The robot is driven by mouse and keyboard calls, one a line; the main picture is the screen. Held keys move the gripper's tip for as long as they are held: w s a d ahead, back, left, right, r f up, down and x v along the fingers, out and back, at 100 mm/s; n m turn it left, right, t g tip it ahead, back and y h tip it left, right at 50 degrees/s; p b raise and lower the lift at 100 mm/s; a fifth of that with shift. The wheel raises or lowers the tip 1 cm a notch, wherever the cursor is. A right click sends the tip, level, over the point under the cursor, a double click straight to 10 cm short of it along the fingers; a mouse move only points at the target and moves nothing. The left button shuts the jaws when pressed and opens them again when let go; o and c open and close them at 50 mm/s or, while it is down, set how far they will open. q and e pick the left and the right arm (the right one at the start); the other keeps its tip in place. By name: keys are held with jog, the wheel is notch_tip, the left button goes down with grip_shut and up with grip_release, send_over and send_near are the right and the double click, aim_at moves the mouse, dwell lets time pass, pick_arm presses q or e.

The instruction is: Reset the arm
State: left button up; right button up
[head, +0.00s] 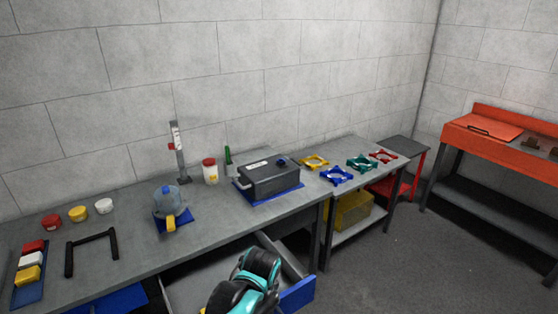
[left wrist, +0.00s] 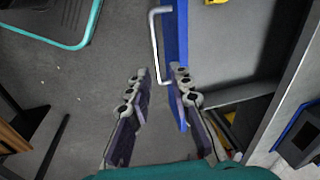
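My left arm (head: 245,285) reaches in at the bottom of the head view, over the open drawer under the workbench; its gripper is hidden there. In the left wrist view my left gripper (left wrist: 158,72) is open, with nothing between its fingers. The drawer's blue front panel (left wrist: 174,35) stands just ahead, its lower end close beside the right finger; I cannot tell whether they touch. The drawer's pale bar handle (left wrist: 156,45) lies just beyond the fingertips. The blue front also shows in the head view (head: 298,294). My right gripper is in neither view.
The workbench (head: 130,255) holds a dark grey box (head: 270,180), a water jug (head: 167,203), jars and a black U-shaped handle (head: 92,250). Coloured brackets (head: 337,176) lie on the side table. An orange bench (head: 500,140) stands far right. The floor (head: 375,265) right of the drawer is clear.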

pick_arm(q)
jog(key=s+a+r+n+t, duration=0.5)
jog(key=s+a+n, duration=0.5)
jog(key=a, duration=0.2)
jog(key=shift+s+r+h, duration=0.3)
jog(key=shift+r+h, duration=0.1)
jog(key=shift+r, duration=0.35)
